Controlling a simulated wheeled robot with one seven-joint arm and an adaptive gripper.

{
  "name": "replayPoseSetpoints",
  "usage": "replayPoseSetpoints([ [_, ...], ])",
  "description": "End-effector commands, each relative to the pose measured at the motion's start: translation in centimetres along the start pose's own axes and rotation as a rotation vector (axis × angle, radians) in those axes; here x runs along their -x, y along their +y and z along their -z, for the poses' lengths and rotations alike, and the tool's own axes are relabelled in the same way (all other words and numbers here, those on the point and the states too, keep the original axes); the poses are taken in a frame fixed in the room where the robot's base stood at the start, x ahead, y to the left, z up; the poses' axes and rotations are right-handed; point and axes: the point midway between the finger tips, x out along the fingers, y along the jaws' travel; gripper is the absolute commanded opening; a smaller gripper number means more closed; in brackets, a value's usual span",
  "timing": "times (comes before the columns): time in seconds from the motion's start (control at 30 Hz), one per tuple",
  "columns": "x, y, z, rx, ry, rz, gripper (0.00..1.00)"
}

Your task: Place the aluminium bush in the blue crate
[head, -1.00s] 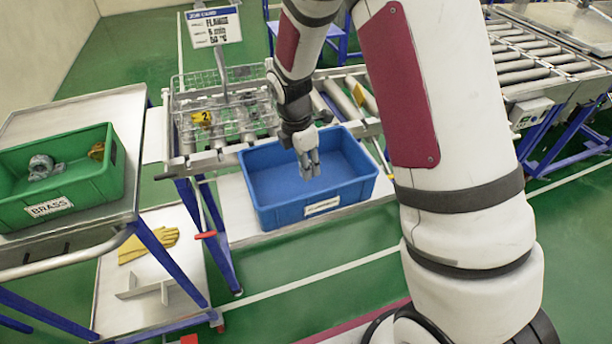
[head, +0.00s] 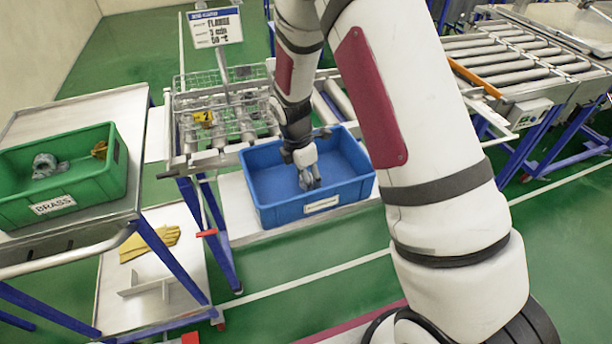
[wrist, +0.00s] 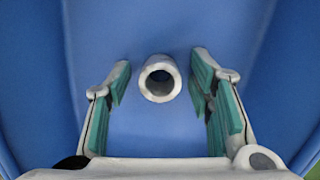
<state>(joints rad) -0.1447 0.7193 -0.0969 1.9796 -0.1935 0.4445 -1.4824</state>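The blue crate (head: 262,208) stands on a bench in the middle of the head view, with a white label on its front wall. My gripper (head: 309,182) reaches down inside it. In the wrist view my gripper (wrist: 160,105) is open, with green pads wide apart. The aluminium bush (wrist: 160,61), a short pale grey ring, shows against the blue crate interior between the fingertips. Its open end faces the camera, and gaps show between it and both pads. Whether it touches the crate floor I cannot tell. I cannot make it out in the head view.
A green crate (head: 100,187) labelled BRASS, with grey and brown parts inside, stands on the left table. A wire rack (head: 245,100) and a sign (head: 216,27) stand behind the blue crate. Roller conveyors (head: 520,60) are at right. Yellow gloves (head: 150,243) lie on a low shelf.

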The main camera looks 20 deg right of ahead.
Motion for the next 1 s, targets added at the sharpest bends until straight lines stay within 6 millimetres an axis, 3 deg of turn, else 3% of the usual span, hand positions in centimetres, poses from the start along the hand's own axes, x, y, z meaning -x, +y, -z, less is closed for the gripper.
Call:
replayPoseSetpoints([
  [0.37, 0.9, 0.1, -0.1, 0.000, 0.000, -0.003, 0.49],
  [1.0, 11.3, 0.1, 0.0, 0.000, 0.000, -0.003, 0.49],
])
